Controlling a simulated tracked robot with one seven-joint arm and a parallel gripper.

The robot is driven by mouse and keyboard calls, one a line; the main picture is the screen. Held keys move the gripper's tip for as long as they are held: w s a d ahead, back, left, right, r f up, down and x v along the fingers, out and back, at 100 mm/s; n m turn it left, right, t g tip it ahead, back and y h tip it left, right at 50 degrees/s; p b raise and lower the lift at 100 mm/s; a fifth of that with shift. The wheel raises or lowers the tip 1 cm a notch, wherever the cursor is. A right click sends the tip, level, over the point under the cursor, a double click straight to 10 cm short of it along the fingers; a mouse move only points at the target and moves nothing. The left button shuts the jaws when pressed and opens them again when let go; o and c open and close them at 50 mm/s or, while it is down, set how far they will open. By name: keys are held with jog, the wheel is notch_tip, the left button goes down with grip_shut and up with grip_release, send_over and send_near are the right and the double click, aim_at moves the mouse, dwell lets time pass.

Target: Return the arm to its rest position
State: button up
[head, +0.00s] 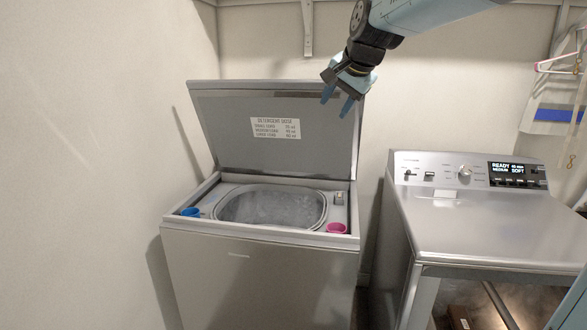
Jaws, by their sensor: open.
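My gripper (338,95) hangs at the top middle of the head view, at the end of my blue arm, which comes in from the top right. Its blue fingers point down and are apart, with nothing between them. It appears in front of the upper right part of the raised washer lid (230,150). The topload washer (255,285) stands below with its lid up and its drum opening (270,207) showing.
A blue cup (190,212) and a pink cup (337,228) sit at the washer's front corners. A second machine (500,220) with a lit panel stands at right. A shelf bracket (307,28) and hangers (558,66) are on the walls. Bare wall lies left.

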jog(key=s+d+f+n+h, duration=0.1)
jog(key=s+d+f, duration=0.3)
jog(key=s, duration=0.5)
jog(key=s+d+f+n+g+h, duration=0.1)
jog(key=s+d+f+n, duration=0.2)
jog(key=s+d+f, duration=0.2)
jog(key=s+d+f+n+g, duration=0.1)
jog(key=s+d+f, duration=0.3)
jog(key=s, duration=0.9)
notch_tip(320, 180, down, 3)
jog(key=shift+s+d+f+n+h, duration=0.15)
jog(key=shift+s+d+n+h, duration=0.2)
jog(key=shift+n, duration=0.45)
jog(key=shift+w+a, duration=0.1)
jog(key=shift+a, duration=0.05)
